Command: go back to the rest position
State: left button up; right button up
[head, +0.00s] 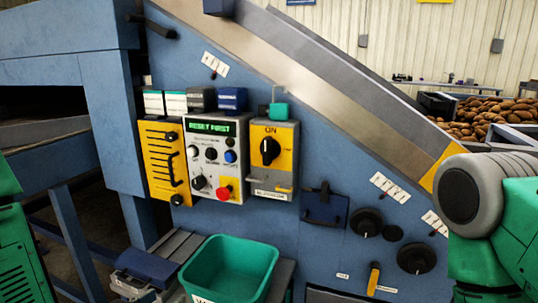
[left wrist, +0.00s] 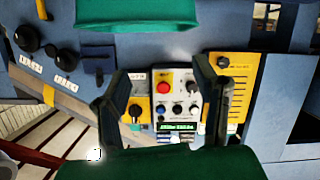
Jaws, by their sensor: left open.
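My left gripper (left wrist: 160,72) shows in the left wrist view with its two dark fingers spread apart and nothing between them. Beyond the fingers is the control box (left wrist: 176,103), seen upside down; it is apart from the fingers as far as I can tell. In the head view a green part of my body is at the left edge, and a green and grey arm part is at the right edge. No gripper fingers show clearly in the head view. My right gripper is out of sight.
A green bin (head: 229,268) stands below. Black knobs (head: 366,222) are at lower right. Potatoes (head: 500,115) lie behind.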

pick_arm(q)
jog(key=s+a+f+g+y, duration=0.25)
jog(key=s+f+g, duration=0.35)
jog(key=s+f, duration=0.6)
jog(key=s+a+f+g+y, duration=0.1)
jog(key=s+a+f+g, duration=0.1)
jog(key=s, duration=0.4)
jog(key=s+a+f+n+g+y, duration=0.1)
jog(key=s+a+f+g, duration=0.2)
jog(key=s+f, duration=0.4)
jog(key=shift+a+f+g, duration=0.15)
jog(key=shift+f+g, duration=0.05)
jog(key=shift+g, duration=0.6)
jog(key=shift+w+y, duration=0.1)
jog(key=shift+y, duration=0.15)
dwell(0.6)
